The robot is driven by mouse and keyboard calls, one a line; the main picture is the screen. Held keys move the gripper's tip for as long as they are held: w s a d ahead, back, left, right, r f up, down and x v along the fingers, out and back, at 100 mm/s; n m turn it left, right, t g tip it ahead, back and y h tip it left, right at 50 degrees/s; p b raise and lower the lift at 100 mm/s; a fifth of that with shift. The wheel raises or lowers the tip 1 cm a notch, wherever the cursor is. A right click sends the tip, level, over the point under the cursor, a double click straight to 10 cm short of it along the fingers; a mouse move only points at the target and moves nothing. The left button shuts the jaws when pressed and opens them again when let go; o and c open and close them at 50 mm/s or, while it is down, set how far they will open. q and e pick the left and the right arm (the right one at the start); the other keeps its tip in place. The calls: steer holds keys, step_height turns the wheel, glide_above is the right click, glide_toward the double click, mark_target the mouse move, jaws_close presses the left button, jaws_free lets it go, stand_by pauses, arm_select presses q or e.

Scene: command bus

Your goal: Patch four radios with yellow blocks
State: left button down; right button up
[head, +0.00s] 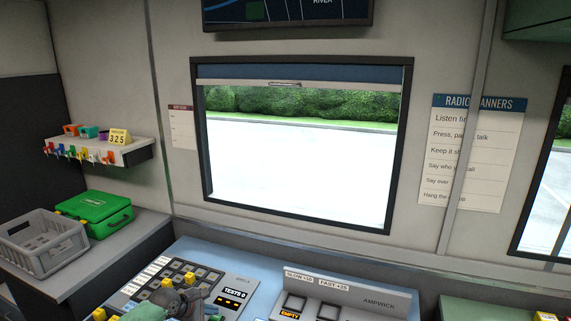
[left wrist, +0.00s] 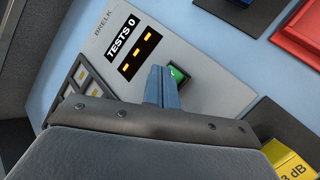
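The patch panel (head: 232,284) on the blue desk has a grid of dark sockets and a display reading TESTS 0. Yellow blocks (head: 190,278) stand at the grid, and more (head: 99,314) lie at the bottom left edge of the view. My left gripper (head: 190,300) is over the panel. In the left wrist view its fingers (left wrist: 163,85) are together with nothing seen between them, at the green button (left wrist: 178,74); I cannot tell whether they touch it. A yellow block marked 3 dB (left wrist: 290,158) shows at the lower right there. My right gripper is out of view.
A grey crate (head: 45,243) and a green case (head: 95,213) sit on the left counter. A shelf (head: 125,152) with coloured items hangs above. The AMPWICK unit (head: 350,298) stands right of the panel. A red tray (left wrist: 300,35) shows in the left wrist view.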

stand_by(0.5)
arm_select(q)
steer(key=shift+f+p, duration=0.25)
steer(key=shift+p, duration=0.1)
steer(key=shift+f, duration=0.15)
steer(key=shift+f, duration=0.2)
stand_by(0.4)
steer(key=shift+r+p, duration=0.6)
steer(key=shift+p, duration=0.45)
